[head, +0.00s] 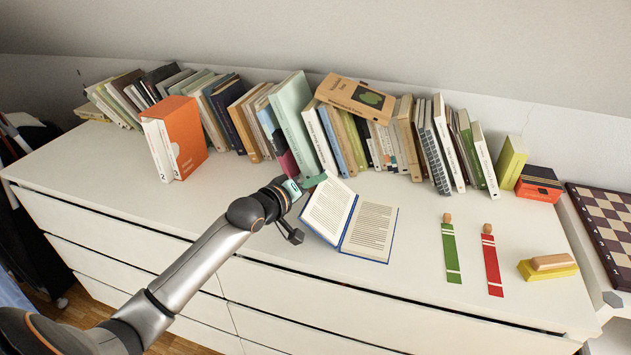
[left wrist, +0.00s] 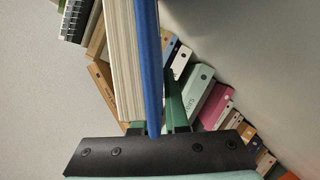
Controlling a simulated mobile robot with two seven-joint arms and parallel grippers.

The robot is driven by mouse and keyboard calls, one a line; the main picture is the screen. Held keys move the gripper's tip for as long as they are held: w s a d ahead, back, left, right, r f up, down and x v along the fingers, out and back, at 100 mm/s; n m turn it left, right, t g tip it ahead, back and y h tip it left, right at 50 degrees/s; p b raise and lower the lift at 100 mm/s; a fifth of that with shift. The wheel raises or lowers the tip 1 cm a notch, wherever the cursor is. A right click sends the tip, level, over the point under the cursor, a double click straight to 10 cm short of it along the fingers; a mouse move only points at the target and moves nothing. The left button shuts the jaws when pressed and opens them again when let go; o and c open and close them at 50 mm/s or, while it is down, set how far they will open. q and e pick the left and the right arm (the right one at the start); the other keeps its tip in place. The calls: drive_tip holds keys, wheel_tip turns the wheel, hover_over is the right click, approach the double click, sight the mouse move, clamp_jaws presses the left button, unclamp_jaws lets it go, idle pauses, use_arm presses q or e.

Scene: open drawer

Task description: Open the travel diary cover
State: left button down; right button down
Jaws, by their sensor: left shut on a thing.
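The travel diary (head: 367,232) lies open on the white dresser top, with printed pages showing and a blue cover edge. Its left half (head: 329,208) is tilted up from the surface, and its right half lies about flat. My left gripper (head: 314,181) is at the upper left edge of the raised half, its green finger partly hidden by the book. In the left wrist view, the green fingers (left wrist: 156,122) are shut on the blue cover (left wrist: 150,70), with the page block (left wrist: 121,60) beside it. My right gripper is not in view.
A long row of books (head: 345,145) stands behind, with an orange slipcase (head: 189,137) at the left. A green bookmark (head: 450,250), a red bookmark (head: 491,263) and a yellow block with a wooden top (head: 548,267) lie to the right. Front-left dresser top is clear.

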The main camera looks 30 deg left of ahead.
sight(326, 189)
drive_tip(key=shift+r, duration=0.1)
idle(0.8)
